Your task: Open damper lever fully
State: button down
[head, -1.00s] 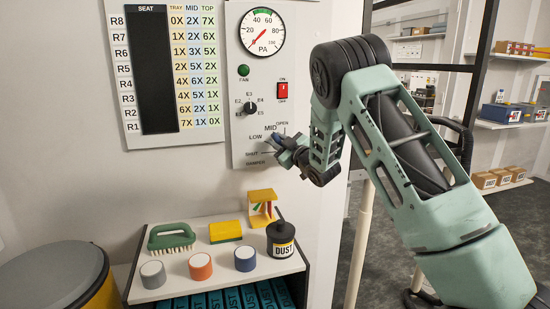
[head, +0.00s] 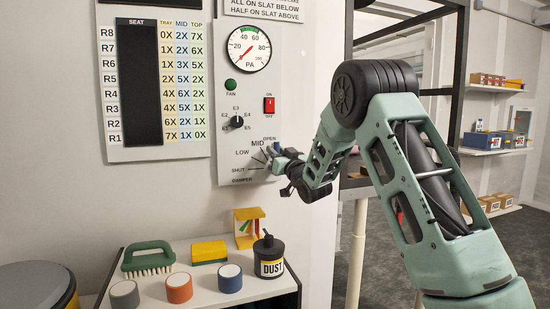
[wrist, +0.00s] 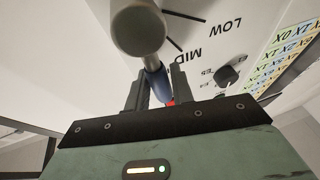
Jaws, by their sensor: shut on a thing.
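The damper lever is on the control panel beside a scale marked SHUT, LOW, MID and OPEN. In the wrist view its round grey hub (wrist: 138,28) is near, with a metal shaft leading to a blue handle (wrist: 159,84). My gripper (wrist: 158,94) is shut on the blue handle, one finger on each side. In the head view my gripper (head: 280,158) is at the panel's right side, just below the OPEN label, and hides much of the lever. In the wrist view the lever lies just past the MID mark, on the side away from LOW.
The panel (head: 243,110) also bears a PA gauge (head: 249,48), a green FAN button (head: 231,84), a red switch (head: 269,104) and a selector knob (head: 237,121). A shelf (head: 205,299) below holds a brush, several pots and a black DUST canister (head: 269,257).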

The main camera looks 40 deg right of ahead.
jog(key=shift+d, duration=0.1)
dwell(0.3)
jog(key=c, duration=1.2)
grip_release()
jog(key=shift+s, duration=0.1)
jog(key=b+v, duration=0.4)
jog(key=v, duration=1.3)
jog(key=shift+s, duration=0.15)
